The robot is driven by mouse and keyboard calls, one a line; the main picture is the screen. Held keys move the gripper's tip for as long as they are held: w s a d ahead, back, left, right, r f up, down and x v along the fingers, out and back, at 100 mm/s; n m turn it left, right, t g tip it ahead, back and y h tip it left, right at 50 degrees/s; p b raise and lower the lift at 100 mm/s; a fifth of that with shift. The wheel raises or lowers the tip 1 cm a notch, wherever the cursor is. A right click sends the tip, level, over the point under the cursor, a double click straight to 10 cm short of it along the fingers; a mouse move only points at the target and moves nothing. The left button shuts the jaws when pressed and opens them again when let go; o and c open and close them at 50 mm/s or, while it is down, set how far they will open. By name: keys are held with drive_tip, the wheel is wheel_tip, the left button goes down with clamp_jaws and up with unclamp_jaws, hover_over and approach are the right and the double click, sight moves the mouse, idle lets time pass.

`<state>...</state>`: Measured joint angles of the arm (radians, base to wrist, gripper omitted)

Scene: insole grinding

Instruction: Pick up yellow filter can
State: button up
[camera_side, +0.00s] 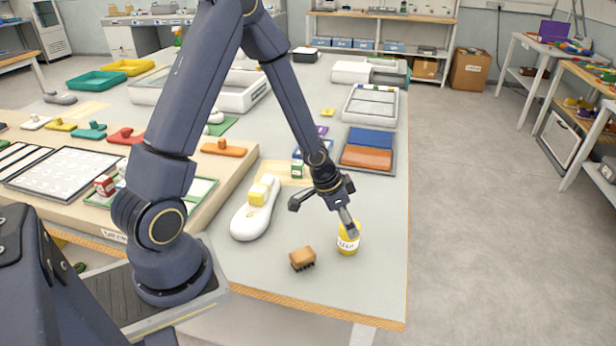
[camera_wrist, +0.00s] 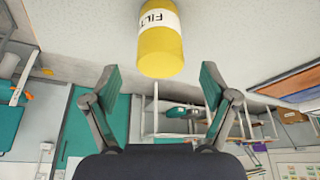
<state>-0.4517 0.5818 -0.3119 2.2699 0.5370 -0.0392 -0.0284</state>
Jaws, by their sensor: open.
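The yellow filter can (camera_side: 348,243) stands upright on the table near its front right part, with a white label around its middle. In the wrist view the can (camera_wrist: 161,50) shows at the top centre, with part of the word on its label readable and its far end cut off by the frame. My gripper (camera_side: 323,212) is open and empty, with one finger partly in front of the can in the side view. In the wrist view my gripper (camera_wrist: 160,82) has its fingers wide apart, and the can lies beyond the fingertips, centred between them.
A brown brush (camera_side: 302,258) lies left of the can. A white insole-shaped piece with a yellow block (camera_side: 256,207) is further left. A tray with blue and orange panels (camera_side: 391,158) lies behind. The table's right edge is close to the can.

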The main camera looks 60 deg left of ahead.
drive_tip(key=x, duration=0.6)
drive_tip(key=shift+c, duration=0.4)
drive_tip(key=c, duration=1.3)
